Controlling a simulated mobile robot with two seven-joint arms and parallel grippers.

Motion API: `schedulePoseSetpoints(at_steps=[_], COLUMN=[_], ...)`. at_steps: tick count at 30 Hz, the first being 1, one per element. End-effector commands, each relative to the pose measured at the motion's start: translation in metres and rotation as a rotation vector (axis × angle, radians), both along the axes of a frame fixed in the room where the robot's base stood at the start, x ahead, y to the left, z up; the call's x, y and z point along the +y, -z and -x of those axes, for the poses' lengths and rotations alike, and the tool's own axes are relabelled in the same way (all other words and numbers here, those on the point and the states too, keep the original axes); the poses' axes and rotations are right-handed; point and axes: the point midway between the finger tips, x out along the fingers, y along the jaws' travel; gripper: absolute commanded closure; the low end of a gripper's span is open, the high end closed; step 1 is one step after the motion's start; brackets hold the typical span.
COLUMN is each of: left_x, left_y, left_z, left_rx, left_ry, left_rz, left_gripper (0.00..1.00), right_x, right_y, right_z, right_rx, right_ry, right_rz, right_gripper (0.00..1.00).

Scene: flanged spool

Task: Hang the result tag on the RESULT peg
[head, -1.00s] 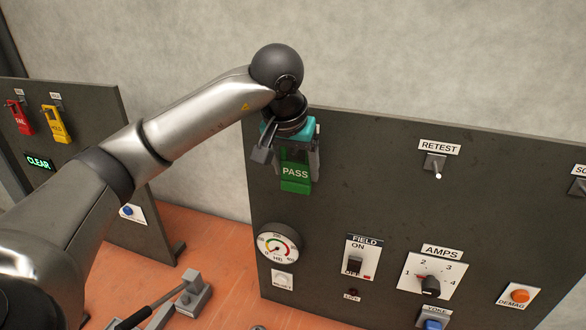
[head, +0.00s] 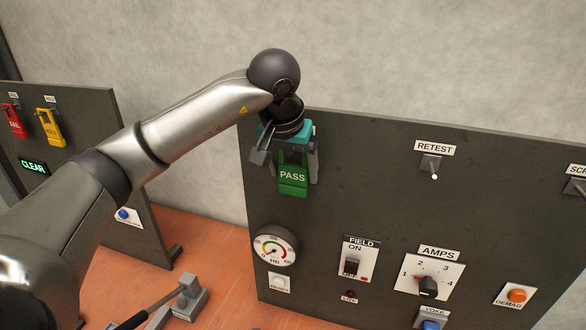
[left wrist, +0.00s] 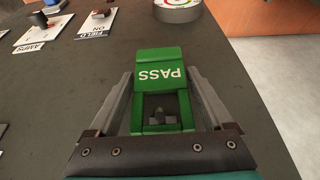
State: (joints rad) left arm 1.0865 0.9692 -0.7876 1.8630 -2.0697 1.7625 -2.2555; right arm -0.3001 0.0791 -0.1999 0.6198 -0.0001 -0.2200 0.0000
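The green PASS tag (head: 293,180) is upright against the front of the dark panel, near its upper left corner. My left gripper (head: 296,165) points down over it, with one finger along each side edge of the tag, and looks shut on it. In the left wrist view the tag (left wrist: 160,75) sits between the fingertips of my left gripper (left wrist: 160,85). A grey peg (left wrist: 157,117) shows through the opening in the tag's frame. Whether the frame bears on the peg cannot be told. The RESULT label is not visible. My right gripper is not in view.
The panel also carries a RETEST peg (head: 431,163), a gauge (head: 275,247), a FIELD switch (head: 355,260), an AMPS knob (head: 428,286) and a DEMAG button (head: 516,295). A second panel at left holds a red FAIL tag (head: 14,122) and a yellow tag (head: 51,128).

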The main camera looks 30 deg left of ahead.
Motion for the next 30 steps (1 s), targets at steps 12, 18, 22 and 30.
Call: schedulePoseSetpoints(at_steps=[12,18,22,30], left_x=[0.000,-0.002,-0.005,-0.010], left_y=[-0.002,-0.025,-0.051,-0.104], left_z=[0.001,0.009,0.020,0.041], left_rx=[0.000,-0.006,-0.008,-0.005], left_ry=[0.000,0.002,0.001,0.001], left_rz=[0.000,0.000,-0.001,-0.002], left_gripper=[0.00,0.00,0.00,0.00], right_x=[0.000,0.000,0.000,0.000], right_y=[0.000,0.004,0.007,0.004], right_z=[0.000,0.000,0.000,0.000], right_rx=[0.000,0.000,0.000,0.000], right_ry=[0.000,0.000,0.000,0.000], right_rz=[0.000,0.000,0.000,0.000], right_gripper=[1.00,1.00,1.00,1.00])
